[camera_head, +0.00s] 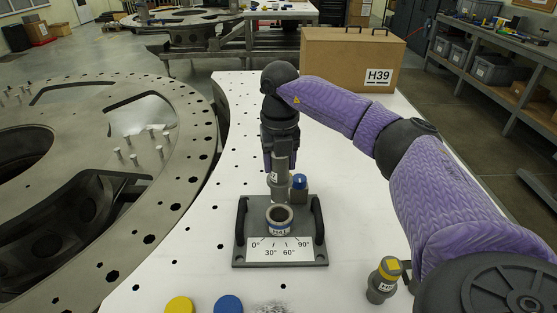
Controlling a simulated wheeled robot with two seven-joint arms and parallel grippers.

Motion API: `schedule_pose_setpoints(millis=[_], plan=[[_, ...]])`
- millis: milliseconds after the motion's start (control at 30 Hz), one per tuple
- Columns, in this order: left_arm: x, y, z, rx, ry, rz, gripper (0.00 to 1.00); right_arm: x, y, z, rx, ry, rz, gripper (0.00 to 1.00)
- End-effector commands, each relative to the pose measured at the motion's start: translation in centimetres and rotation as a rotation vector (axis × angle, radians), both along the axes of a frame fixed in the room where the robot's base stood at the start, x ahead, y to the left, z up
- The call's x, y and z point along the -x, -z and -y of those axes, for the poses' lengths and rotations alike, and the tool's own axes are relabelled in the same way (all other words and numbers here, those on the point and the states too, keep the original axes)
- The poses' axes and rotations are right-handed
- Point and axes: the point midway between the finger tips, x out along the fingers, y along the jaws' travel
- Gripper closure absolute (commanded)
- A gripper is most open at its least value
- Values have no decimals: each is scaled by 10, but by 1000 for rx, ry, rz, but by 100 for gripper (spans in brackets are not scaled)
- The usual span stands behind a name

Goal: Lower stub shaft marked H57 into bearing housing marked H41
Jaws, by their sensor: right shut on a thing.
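The bearing housing (279,217) is a short open grey ring with a blue-banded label that seems to read H41. It stands on a dark grey base plate (240,246) with two black handles and an angle scale. My right gripper (280,150) points down just behind the housing and is shut on a grey stub shaft (281,182). The shaft is upright and carries a white label, turned and only partly readable. Its lower end appears behind the housing's rim, apart from the bore; its exact height is hard to tell. My left gripper is out of view.
A blue-capped grey part (299,188) stands close right of the shaft. A yellow-topped cylinder (382,281) stands front right. Yellow (180,306) and blue (228,304) discs lie at the front. A cardboard box marked H39 (340,60) stands behind. A large turret plate (170,190) is at left.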

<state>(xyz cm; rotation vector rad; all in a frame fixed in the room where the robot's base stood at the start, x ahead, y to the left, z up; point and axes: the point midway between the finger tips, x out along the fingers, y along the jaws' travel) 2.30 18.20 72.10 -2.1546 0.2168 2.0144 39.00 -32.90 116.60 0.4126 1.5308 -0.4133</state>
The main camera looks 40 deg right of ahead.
Motion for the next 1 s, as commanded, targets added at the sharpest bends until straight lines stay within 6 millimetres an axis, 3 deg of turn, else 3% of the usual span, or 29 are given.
schedule_pose_setpoints(millis=[600, 1000], plan=[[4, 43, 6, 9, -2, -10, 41, 0, 42, 0, 0, -1, 1, 100], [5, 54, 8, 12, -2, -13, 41, 0, 66, 0, 0, -2, 0, 100]])
